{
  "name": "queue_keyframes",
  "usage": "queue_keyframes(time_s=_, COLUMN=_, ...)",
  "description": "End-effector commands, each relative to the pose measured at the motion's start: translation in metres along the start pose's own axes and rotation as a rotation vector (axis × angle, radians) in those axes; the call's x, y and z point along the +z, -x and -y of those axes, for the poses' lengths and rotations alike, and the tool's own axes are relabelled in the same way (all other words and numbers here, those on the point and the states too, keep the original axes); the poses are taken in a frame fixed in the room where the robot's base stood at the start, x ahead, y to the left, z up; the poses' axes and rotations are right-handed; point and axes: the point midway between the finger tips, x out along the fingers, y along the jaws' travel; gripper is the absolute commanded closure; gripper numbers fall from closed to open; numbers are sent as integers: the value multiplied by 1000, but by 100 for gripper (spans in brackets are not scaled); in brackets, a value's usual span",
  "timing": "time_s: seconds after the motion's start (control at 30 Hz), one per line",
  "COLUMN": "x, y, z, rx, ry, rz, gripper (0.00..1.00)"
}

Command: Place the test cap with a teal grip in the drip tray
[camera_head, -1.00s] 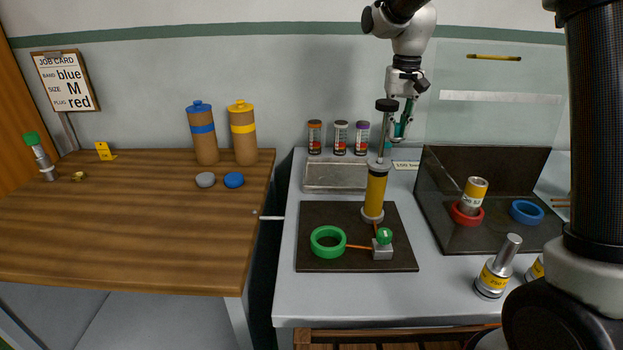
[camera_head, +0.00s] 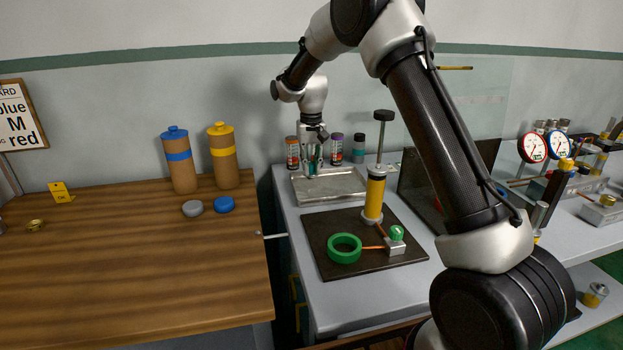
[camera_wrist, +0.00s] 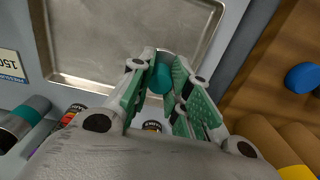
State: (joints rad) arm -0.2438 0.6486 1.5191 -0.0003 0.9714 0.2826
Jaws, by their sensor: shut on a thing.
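My gripper (camera_head: 312,170) is shut on the test cap with a teal grip. The wrist view shows the teal grip (camera_wrist: 160,77) between the green fingers (camera_wrist: 168,75), with a grey part just beyond it. The drip tray (camera_head: 338,190) is a shallow, empty metal tray at the back of the grey bench. It also fills the upper part of the wrist view (camera_wrist: 120,40). The cap is over the tray's back left part, near its rim. I cannot tell whether it touches the tray floor. My fingers mostly hide the cap in the head view.
Several banded jars, one with a teal band (camera_head: 359,150), stand close behind the tray. A yellow cylinder (camera_head: 375,195) with a tall rod stands in front on a dark mat (camera_head: 335,265), with a green ring (camera_head: 345,248). A wooden table (camera_head: 130,260) lies left across a gap.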

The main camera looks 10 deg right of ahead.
Motion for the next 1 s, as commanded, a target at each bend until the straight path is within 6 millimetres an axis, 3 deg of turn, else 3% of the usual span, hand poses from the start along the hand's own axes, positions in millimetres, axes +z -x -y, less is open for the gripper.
queue_keyframes(time_s=0.3, x=1, y=-38, z=0, rx=1, ry=0, rz=2, gripper=100)
queue_keyframes(time_s=0.67, x=0, y=-43, z=0, rx=0, ry=0, rz=0, gripper=100)
queue_keyframes(time_s=0.7, x=0, y=-43, z=0, rx=0, ry=0, rz=0, gripper=78)
queue_keyframes(time_s=0.8, x=0, y=-43, z=0, rx=0, ry=0, rz=0, gripper=60)
queue_keyframes(time_s=1.0, x=0, y=-43, z=0, rx=0, ry=0, rz=0, gripper=60)
